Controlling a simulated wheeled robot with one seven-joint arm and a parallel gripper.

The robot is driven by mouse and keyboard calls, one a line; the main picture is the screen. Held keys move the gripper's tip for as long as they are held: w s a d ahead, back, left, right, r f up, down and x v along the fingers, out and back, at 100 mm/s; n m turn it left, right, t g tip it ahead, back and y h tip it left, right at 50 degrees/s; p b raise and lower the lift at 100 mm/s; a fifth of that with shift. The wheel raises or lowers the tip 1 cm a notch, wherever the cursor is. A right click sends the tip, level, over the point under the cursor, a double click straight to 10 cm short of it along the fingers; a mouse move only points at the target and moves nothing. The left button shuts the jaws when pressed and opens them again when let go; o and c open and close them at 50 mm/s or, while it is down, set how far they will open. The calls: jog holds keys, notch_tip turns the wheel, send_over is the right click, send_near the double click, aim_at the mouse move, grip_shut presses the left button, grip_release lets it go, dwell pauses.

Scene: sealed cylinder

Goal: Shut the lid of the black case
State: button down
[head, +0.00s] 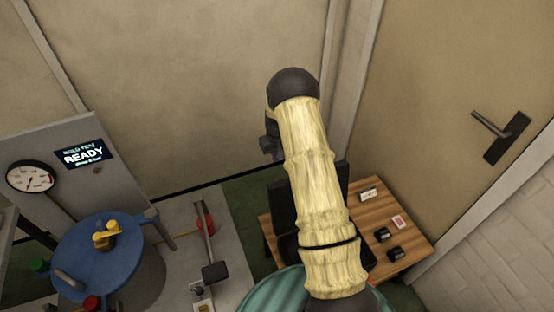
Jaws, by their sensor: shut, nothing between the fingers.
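The black case (287,246) stands on a small wooden table at the lower right. Its dark lid (283,205) is raised, standing up at the back of the case. My arm crosses in front of the case and hides the middle of the lid and much of the case's inside. A small dark part of my arm shows left of the pale sleeve, above the lid. My gripper's fingers are hidden behind the arm. I cannot tell whether anything touches the lid.
The wooden table (405,232) also holds small black items (396,254) and cards (399,221) right of the case. A teal round surface (258,292) is at the bottom. A blue-topped cylinder (105,262) and gauge panel (32,177) are left. A door (450,90) is right.

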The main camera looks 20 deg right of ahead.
jog(key=s+f+p, duration=0.3)
jog(key=f+p, duration=0.1)
jog(key=f, duration=0.3)
dwell(0.5)
jog(key=shift+d+f, duration=0.1)
